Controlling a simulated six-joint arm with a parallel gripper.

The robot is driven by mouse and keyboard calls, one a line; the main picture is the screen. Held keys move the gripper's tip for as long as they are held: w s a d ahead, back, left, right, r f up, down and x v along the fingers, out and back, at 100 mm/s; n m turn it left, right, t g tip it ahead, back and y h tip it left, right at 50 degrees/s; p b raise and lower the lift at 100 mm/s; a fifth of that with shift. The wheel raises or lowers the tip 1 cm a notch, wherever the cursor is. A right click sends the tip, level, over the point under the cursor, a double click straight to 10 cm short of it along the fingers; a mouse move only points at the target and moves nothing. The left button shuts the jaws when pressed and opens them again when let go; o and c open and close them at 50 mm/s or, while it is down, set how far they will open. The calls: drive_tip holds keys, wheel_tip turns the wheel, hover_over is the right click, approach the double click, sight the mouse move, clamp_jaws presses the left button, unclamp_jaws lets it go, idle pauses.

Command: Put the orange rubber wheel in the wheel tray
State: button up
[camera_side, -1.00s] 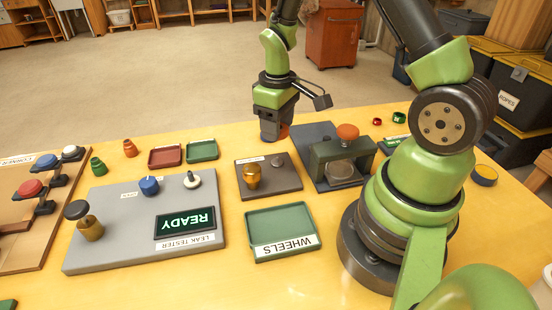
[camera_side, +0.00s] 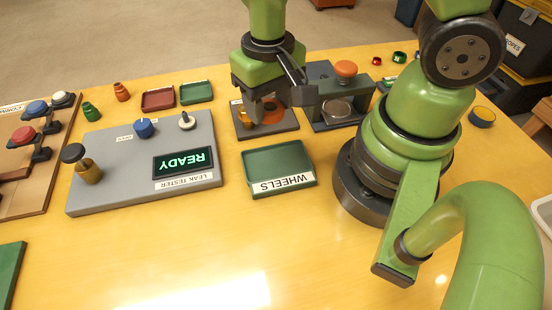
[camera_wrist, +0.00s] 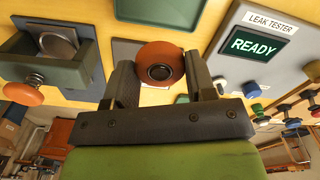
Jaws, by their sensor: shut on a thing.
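My gripper (camera_side: 262,110) is shut on the orange rubber wheel (camera_wrist: 160,66), which sits between the two fingers in the wrist view. In the side view the wheel (camera_side: 273,116) shows partly behind a finger, above the dark plate with the brass fitting. The wheel tray (camera_side: 279,149) is shallow, green and empty, with a white WHEELS label at its front. It lies on the table in front of my gripper. Part of a green tray (camera_wrist: 158,12) shows at the top of the wrist view.
The leak tester (camera_side: 110,190) with its lit READY display lies left of the wheel tray. The press (camera_side: 338,98) with an orange knob stands right of my gripper. Small red (camera_side: 158,99) and green (camera_side: 196,92) trays lie behind the tester. The front table is clear.

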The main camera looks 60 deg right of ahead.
sight(276, 164)
drive_tip(key=shift+s+a+m, duration=0.4)
drive_tip(key=shift+s+a, duration=0.3)
drive_tip(key=shift+s, duration=0.2)
drive_tip(key=shift+s+a+f, duration=0.1)
drive_tip(key=shift+s+f, duration=0.05)
drive_tip(key=shift+f, duration=4.75)
drive_tip(key=shift+f, duration=0.1)
drive_tip(key=o, duration=0.9)
